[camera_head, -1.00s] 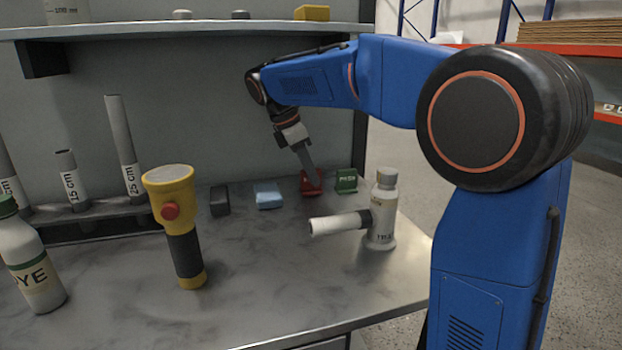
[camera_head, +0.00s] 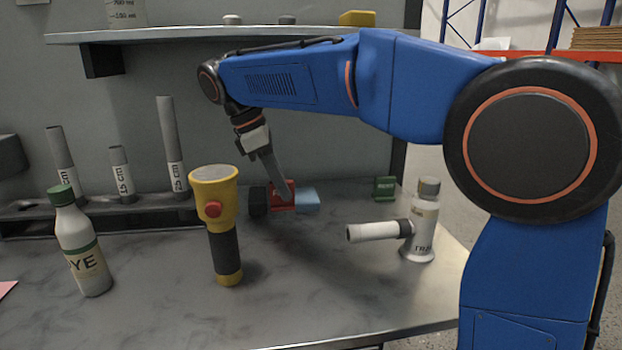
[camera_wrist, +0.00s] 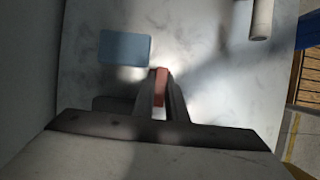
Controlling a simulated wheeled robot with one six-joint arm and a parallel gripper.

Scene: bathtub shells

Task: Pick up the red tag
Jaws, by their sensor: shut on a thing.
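The red tag (camera_head: 283,197) is between the fingers of my gripper (camera_head: 279,184) in the head view. It shows in front of the gap between the black block and the light blue block. In the wrist view the red tag (camera_wrist: 161,87) is pinched between the two dark fingers of my gripper (camera_wrist: 161,95). The fingers hide part of it. I cannot tell how far it is above the table.
A blue block (camera_wrist: 124,47) and a black block (camera_head: 258,201) are close by. A yellow flashlight (camera_head: 222,250) stands in front. A green tag (camera_head: 384,188), a white bottle (camera_head: 422,220) and a white cylinder (camera_head: 374,231) are to the right. A shelf (camera_head: 200,33) runs above.

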